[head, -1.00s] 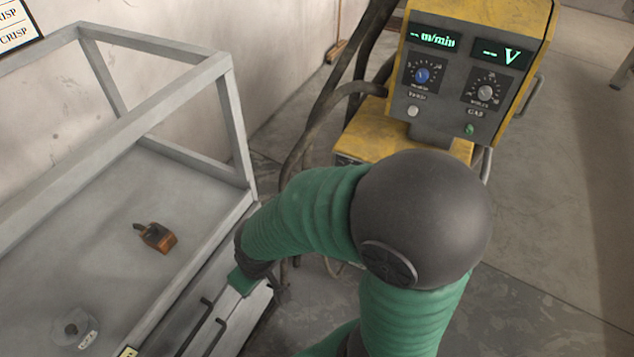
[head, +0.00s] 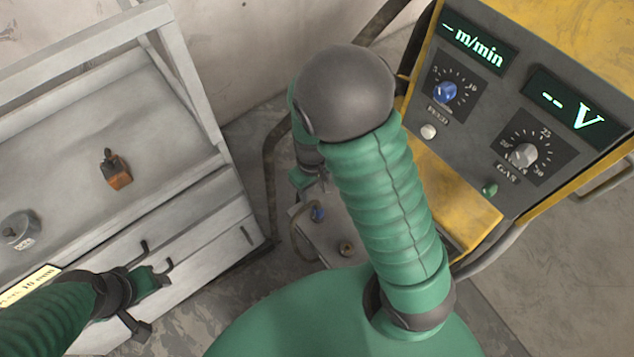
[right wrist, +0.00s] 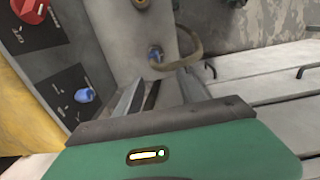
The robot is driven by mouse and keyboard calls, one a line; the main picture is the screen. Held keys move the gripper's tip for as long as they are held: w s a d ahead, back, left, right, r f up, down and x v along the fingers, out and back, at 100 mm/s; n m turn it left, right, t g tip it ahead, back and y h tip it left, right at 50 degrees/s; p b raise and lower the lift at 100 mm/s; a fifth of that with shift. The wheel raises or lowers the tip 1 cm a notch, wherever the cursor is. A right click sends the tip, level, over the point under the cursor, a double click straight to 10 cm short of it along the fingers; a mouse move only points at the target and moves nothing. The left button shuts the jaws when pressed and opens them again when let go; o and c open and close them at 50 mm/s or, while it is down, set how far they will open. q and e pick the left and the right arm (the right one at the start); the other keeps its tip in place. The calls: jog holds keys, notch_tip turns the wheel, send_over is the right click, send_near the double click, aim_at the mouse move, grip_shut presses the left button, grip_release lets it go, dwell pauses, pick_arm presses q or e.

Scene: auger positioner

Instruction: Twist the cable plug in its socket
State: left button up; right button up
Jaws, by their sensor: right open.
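The cable plug (head: 318,214) is a small blue-ended connector on the grey lower front of the yellow machine, with a cable looping from it. It also shows in the right wrist view (right wrist: 155,54), its cable curving right. Its socket is hidden behind it. My right gripper (head: 318,180) is largely hidden behind its own arm in the head view. In the right wrist view its open, empty jaws (right wrist: 160,92) point toward the plug, apart from it. My left gripper (head: 152,290) is at lower left by the drawers; its jaw opening is unclear.
The yellow machine (head: 465,200) stands at right, with a blue knob (head: 446,91) and a grey knob (head: 523,155). A second round fitting (head: 347,248) sits beside the plug.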

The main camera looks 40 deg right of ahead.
jog(key=b, duration=0.2)
send_over(318, 209)
jog(key=f, duration=0.5)
jog(key=shift+w+a+f, duration=0.15)
jog(key=shift+w, duration=0.25)
jog(key=f, duration=0.2)
jog(key=d+f+b, duration=0.1)
jog(key=f, duration=0.1)
jog(key=d+f+b, duration=0.1)
jog(key=f, duration=0.1)
jog(key=shift+f, duration=0.2)
jog(key=f, duration=0.1)
jog(key=a+f+b, duration=0.1)
jog(key=f, duration=0.1)
jog(key=shift+a, duration=0.3)
jog(key=shift+d+f, duration=0.1)
jog(key=shift+d, duration=0.25)
jog(key=shift+c, duration=1.6)
jog(key=shift+d, duration=0.1)
jog(key=shift+c, duration=1.2)
pick_arm(q)
jog(key=s+x, duration=0.1)
jog(key=x, duration=0.5)
jog(key=shift+d, duration=0.4)
pick_arm(e)
jog(key=shift+a, duration=0.3)
grip_shut()
pick_arm(q)
jog(key=shift+f, duration=0.1)
